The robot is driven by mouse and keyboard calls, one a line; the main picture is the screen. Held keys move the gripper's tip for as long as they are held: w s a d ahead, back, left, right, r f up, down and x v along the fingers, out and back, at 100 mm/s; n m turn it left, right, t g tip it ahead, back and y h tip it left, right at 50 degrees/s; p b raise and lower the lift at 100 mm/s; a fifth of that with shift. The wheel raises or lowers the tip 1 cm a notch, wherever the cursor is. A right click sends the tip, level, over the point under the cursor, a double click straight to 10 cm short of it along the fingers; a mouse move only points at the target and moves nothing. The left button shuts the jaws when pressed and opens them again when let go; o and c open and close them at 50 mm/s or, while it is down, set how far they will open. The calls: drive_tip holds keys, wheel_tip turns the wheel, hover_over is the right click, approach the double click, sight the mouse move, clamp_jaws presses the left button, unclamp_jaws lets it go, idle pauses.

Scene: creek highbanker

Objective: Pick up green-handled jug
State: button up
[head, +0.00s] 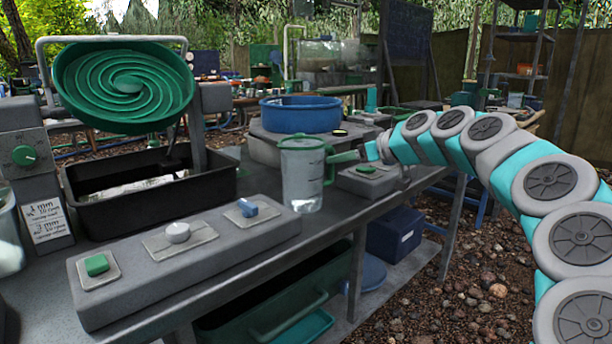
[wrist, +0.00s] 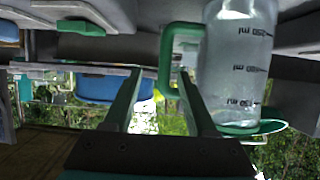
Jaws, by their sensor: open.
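The green-handled jug (head: 302,178) is a clear measuring jug with a green rim and handle, upright on the grey bench. Its handle (head: 330,166) faces right, toward my gripper (head: 347,157). In the wrist view, which is upside down, the jug (wrist: 238,60) with its volume marks fills the right side. There my gripper (wrist: 161,74) is open, and the green handle (wrist: 167,62) shows between the two fingertips. I cannot tell how deep the handle sits between them. Nothing is held.
A control box (head: 185,250) with green, white and blue knobs lies in front of the jug. A smaller grey box (head: 367,180) is right of it, below my gripper. A blue basin (head: 300,115) stands behind. A black tub (head: 150,190) and green spiral pan (head: 124,85) are left.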

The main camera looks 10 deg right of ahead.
drive_tip(key=shift+a+x, duration=0.15)
drive_tip(key=shift+x, duration=1.65)
drive_tip(key=shift+a+x, duration=0.15)
drive_tip(key=shift+x, duration=1.6)
drive_tip(key=shift+s, duration=0.25)
drive_tip(key=shift+c, duration=0.4)
clamp_jaws()
